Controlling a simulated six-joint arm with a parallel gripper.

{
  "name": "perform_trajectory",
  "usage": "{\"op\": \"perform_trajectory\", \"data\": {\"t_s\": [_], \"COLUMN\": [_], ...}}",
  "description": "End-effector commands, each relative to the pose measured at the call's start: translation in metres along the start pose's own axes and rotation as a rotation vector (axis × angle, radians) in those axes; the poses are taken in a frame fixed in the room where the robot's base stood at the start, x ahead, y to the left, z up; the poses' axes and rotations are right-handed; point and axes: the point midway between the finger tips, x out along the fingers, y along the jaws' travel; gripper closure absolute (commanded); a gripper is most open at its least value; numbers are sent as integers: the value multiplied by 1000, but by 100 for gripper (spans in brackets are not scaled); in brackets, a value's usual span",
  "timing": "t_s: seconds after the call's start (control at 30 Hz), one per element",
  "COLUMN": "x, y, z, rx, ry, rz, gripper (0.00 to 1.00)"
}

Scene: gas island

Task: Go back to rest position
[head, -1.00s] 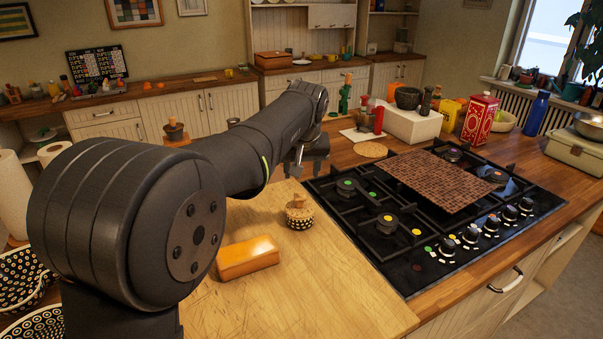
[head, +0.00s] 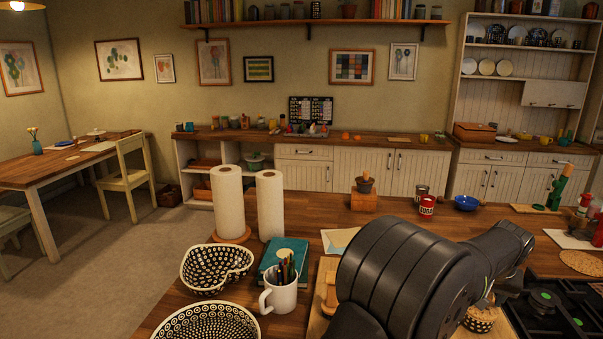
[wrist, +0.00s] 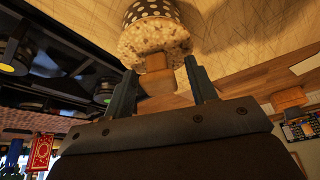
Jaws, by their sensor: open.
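My gripper (wrist: 160,88) is open in the wrist view, with its two dark fingers apart. A small dotted pot (wrist: 150,10) with a speckled top (wrist: 155,40) and a wooden knob (wrist: 156,72) lies ahead of the fingers. The knob appears between the fingertips; I cannot tell whether they touch it. In the head view, my arm fills the lower right and the dotted pot (head: 480,320) shows partly below it. My gripper is mostly hidden there.
Left of my arm stand a mug of pencils (head: 280,297), a teal book (head: 285,255), patterned bowls (head: 215,268) and paper rolls (head: 228,203). The black hob (head: 555,305) is at the right.

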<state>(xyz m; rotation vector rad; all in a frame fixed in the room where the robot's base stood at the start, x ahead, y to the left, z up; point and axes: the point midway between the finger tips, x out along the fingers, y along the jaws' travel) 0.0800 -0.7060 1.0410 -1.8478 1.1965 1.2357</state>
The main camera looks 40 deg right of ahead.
Motion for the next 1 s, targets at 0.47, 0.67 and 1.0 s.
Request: {"op": "perform_trajectory", "data": {"t_s": [0.47,0.67,1.0], "x": [-37,-36,-2], "y": [1,1,0], "z": [-15,-15,0], "rx": [1,1,1], "ry": [2,2,0], "rz": [3,3,0], "gripper": [48,48,48]}}
